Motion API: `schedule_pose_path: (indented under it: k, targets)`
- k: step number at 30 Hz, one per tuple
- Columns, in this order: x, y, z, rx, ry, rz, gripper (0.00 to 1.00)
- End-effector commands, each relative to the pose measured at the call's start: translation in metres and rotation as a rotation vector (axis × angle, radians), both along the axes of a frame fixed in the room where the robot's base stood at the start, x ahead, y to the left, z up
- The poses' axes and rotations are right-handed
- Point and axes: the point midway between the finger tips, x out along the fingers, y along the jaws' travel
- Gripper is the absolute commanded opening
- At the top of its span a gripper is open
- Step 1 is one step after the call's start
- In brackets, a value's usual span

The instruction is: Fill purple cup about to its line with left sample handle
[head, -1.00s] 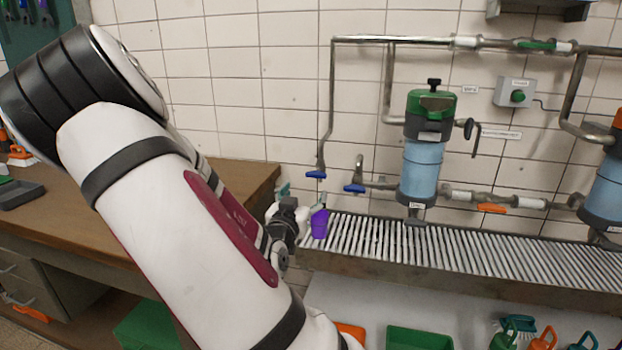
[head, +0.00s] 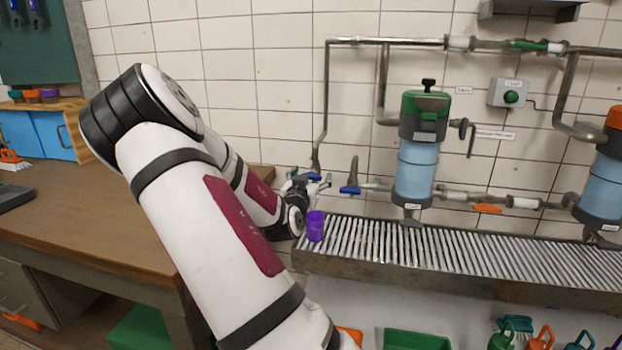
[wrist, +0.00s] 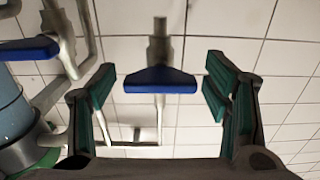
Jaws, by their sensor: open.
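The purple cup (head: 315,226) stands upright on the left end of the slatted drain, roughly below the left tap in the head view. Its line and contents are too small to see. The left blue sample handle (head: 311,177) is partly covered by my gripper in the head view. In the wrist view this handle (wrist: 160,80) lies centred ahead, in the gap between the fingertips. My gripper (wrist: 160,88) is open with green-padded fingers and holds nothing. No finger visibly touches the handle. The cup is out of the wrist view.
A second blue handle (head: 350,190) is just to the right, and also shows at left in the wrist view (wrist: 28,48). A blue pump filter (head: 416,165) with a green top stands further right. The slatted drain (head: 450,250) is bare right of the cup. A wooden bench (head: 90,230) is at left.

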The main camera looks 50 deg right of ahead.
Motion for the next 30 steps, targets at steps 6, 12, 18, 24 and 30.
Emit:
schedule_pose_path:
  k: [6,12,18,24,30]
  targets:
    - [0.0000,0.0003,0.0000,0.000,0.000,0.000,0.41]
    - [-0.0001,0.0004,0.0000,0.000,0.001,0.000,0.21]
    - [0.0002,0.0008,0.0004,-0.049,0.117,0.001,0.21]
    - [0.0001,0.0008,0.0004,-0.131,0.315,0.001,0.21]
    - [0.0000,0.0005,0.0001,-0.161,0.389,0.000,0.21]
